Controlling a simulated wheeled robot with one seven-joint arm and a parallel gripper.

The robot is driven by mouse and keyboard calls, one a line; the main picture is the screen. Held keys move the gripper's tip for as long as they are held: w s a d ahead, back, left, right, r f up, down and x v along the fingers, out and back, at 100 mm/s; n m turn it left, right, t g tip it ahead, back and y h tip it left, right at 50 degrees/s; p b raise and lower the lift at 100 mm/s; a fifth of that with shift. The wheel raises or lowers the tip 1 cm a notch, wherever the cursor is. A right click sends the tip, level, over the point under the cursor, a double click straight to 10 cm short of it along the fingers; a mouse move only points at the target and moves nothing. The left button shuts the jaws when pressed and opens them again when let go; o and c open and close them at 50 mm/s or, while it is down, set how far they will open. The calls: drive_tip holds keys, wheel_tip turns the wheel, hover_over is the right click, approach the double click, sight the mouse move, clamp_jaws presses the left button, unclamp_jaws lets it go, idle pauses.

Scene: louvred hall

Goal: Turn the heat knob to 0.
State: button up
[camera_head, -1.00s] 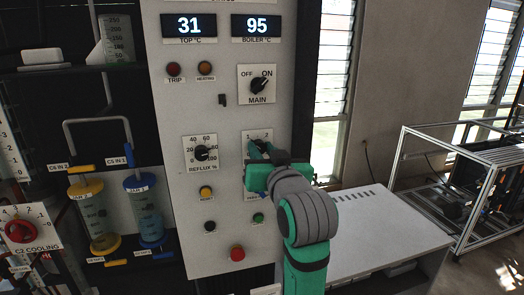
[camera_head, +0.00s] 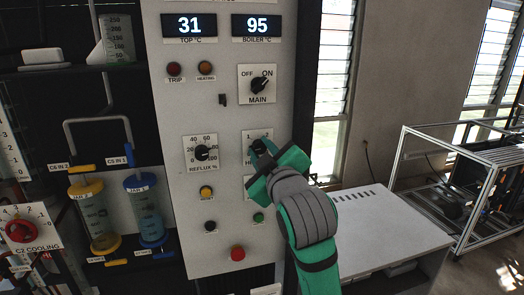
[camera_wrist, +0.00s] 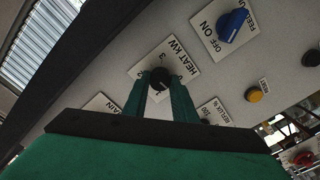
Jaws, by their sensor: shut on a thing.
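The heat knob (camera_head: 259,146) is a black dial on a white scale plate, right of the reflux knob on the light panel. In the wrist view the same knob (camera_wrist: 160,77) sits on the plate marked HEAT KW. My green gripper (camera_head: 263,158) reaches it from the lower right and covers much of the plate. In the wrist view my gripper's two fingers (camera_wrist: 161,90) are shut on the knob, one on each side. The 1 on the scale shows in the head view and a 3 in the wrist view. I cannot tell where the knob's pointer stands.
The reflux knob (camera_head: 202,153) is to the left and the main switch (camera_head: 259,86), at ON, is above. A red button (camera_head: 237,253) sits lower on the panel. A blue feed knob (camera_wrist: 233,25) shows in the wrist view. A white cabinet (camera_head: 375,235) stands to the right.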

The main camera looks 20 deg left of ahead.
drive_tip(key=n, duration=0.4)
drive_tip(key=shift+n, duration=1.7)
drive_tip(key=o, duration=1)
drive_tip(key=shift+a, duration=0.1)
drive_tip(key=shift+o, duration=0.2)
drive_tip(key=v, duration=1)
drive_tip(key=shift+s+d, duration=0.3)
drive_tip(key=shift+d, duration=0.05)
